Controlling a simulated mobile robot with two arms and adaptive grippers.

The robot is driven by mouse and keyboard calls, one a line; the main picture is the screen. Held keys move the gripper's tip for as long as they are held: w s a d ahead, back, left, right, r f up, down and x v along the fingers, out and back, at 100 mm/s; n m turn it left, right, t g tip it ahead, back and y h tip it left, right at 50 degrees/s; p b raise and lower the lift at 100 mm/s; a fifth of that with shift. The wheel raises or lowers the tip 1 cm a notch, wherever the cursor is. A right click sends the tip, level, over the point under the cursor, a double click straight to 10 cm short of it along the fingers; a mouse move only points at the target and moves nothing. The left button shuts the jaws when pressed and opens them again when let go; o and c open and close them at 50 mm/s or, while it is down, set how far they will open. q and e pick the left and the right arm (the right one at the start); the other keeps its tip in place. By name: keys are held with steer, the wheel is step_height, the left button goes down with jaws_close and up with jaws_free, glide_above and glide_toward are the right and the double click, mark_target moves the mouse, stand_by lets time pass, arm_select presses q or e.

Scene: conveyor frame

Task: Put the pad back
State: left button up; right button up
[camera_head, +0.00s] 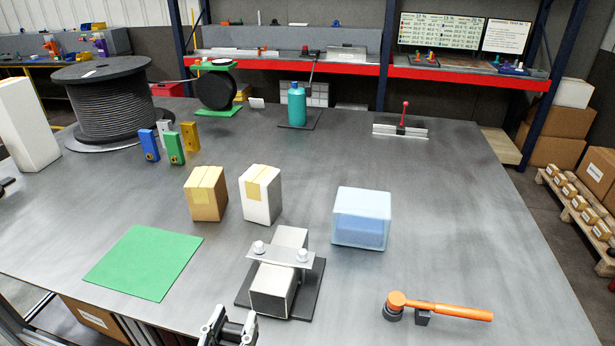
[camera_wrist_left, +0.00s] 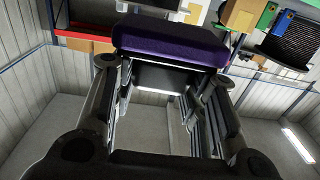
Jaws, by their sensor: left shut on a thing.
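A dark purple pad (camera_wrist_left: 172,42) with rounded edges lies across the fingertips of my left gripper (camera_wrist_left: 165,75) in the left wrist view, and the gripper is shut on it. In the head view my left gripper (camera_head: 230,328) shows only in part at the bottom edge, in front of the clamp fixture. The pad cannot be made out there. A flat green mat (camera_head: 144,262) lies bare on the table to the left of the gripper. My right gripper is not in view.
The grey table (camera_head: 440,190) holds a clamped white block (camera_head: 270,292), brown box (camera_head: 206,194), white box (camera_head: 260,195), translucent blue bin (camera_head: 361,218) and orange-handled tool (camera_head: 440,307). Behind stand a cable spool (camera_head: 105,100) and teal bottle (camera_head: 297,105). The right side is mostly clear.

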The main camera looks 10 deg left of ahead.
arm_select(q)
steer(key=w+d+r+m+g+h, duration=0.2)
steer(key=w+d+m+g+h, duration=0.2)
steer(key=d+m+h, duration=0.2)
steer(key=w+d+r+m+g+h, duration=0.3)
steer(key=w+d+m+g+h, duration=0.1)
steer(key=d+h, duration=0.5)
steer(key=shift+d+m+g+h, duration=0.4)
steer(key=shift+d+m+g, duration=0.5)
steer(key=shift+m, duration=0.3)
steer(key=shift+d+m+g+h, duration=0.1)
steer(key=shift+m+g+h, duration=0.2)
steer(key=shift+g, duration=0.3)
steer(key=shift+s+a+m+g+h, duration=0.2)
steer(key=shift+a+m+g, duration=0.3)
steer(key=shift+m+g, duration=0.35)
steer(key=shift+s+a+m+g+h, duration=0.15)
steer(key=shift+a+m+g+h, duration=0.3)
steer(key=shift+g, duration=0.65)
steer(key=shift+s+a+m+g+h, duration=0.15)
steer(key=shift+a+m+g, duration=0.4)
steer(key=shift+m+g, duration=0.35)
